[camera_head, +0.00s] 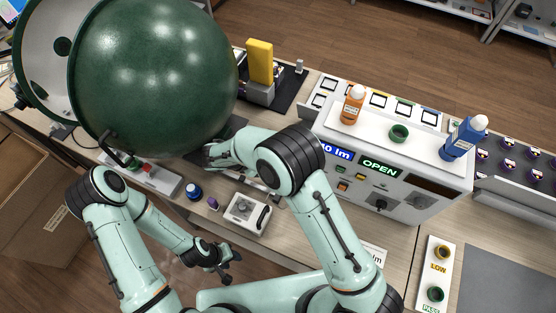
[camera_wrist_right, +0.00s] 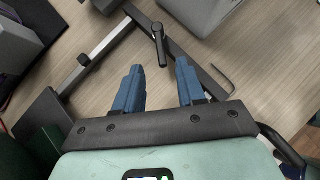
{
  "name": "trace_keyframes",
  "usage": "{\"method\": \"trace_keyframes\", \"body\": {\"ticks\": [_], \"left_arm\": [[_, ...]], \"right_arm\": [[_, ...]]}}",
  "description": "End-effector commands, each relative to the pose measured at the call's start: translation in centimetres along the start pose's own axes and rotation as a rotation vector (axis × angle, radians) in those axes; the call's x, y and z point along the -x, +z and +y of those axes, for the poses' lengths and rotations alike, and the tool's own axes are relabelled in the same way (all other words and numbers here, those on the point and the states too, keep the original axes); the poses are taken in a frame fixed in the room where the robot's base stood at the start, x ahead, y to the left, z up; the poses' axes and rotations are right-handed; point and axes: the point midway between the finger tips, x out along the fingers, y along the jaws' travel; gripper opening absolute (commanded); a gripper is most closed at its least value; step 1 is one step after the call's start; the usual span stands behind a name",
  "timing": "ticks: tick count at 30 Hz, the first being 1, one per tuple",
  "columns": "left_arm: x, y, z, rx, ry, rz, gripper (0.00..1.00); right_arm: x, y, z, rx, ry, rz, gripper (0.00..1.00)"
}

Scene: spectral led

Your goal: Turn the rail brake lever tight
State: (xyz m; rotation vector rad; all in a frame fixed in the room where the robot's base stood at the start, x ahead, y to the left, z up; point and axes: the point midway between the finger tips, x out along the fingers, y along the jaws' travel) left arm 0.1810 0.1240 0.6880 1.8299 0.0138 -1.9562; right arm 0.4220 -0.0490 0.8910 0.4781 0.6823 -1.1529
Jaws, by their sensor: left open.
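In the right wrist view, a black lever (camera_wrist_right: 158,46) with a round knob end stands on a dark rail (camera_wrist_right: 200,68). My right gripper (camera_wrist_right: 160,76) has two blue fingers spread apart. The lever lies just beyond the fingertips, in line with the gap, and nothing is between the fingers. In the head view, the right hand reaches under the green sphere's edge, and the arm hides the lever. My left gripper (camera_head: 225,268) is open and empty in front of the bench, below the small white device.
A large green sphere (camera_head: 150,75) hangs over the bench's left part. A white device (camera_head: 246,214), a blue cap (camera_head: 193,191) and an instrument showing OPEN (camera_head: 380,167) stand nearby. A hex key (camera_wrist_right: 222,80) lies beside the rail in the right wrist view.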

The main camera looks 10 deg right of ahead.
Motion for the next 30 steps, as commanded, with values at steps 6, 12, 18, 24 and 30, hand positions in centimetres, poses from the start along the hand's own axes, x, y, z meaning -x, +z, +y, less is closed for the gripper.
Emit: {"method": "trace_keyframes", "body": {"ticks": [6, 12, 18, 24, 30], "left_arm": [[0.0, 0.0, 0.0, 0.000, 0.000, 0.000, 0.43], [0.1, -0.1, 0.1, 0.000, 0.000, 0.001, 0.43], [0.1, -0.1, 0.1, 0.000, 0.000, 0.001, 0.43], [0.1, -0.1, 0.1, 0.000, 0.000, 0.001, 0.43], [0.1, -0.1, 0.1, 0.000, 0.000, 0.001, 0.43]], "right_arm": [[4.6, 0.0, 0.1, -0.001, 0.003, 0.001, 0.39], [6.7, 0.1, 0.1, -0.003, 0.001, 0.000, 0.39], [7.0, 0.1, 0.1, -0.002, 0.000, 0.000, 0.39], [7.0, 0.1, 0.1, -0.002, 0.000, 0.000, 0.39], [6.9, 0.1, 0.1, -0.002, 0.000, 0.000, 0.39]]}}
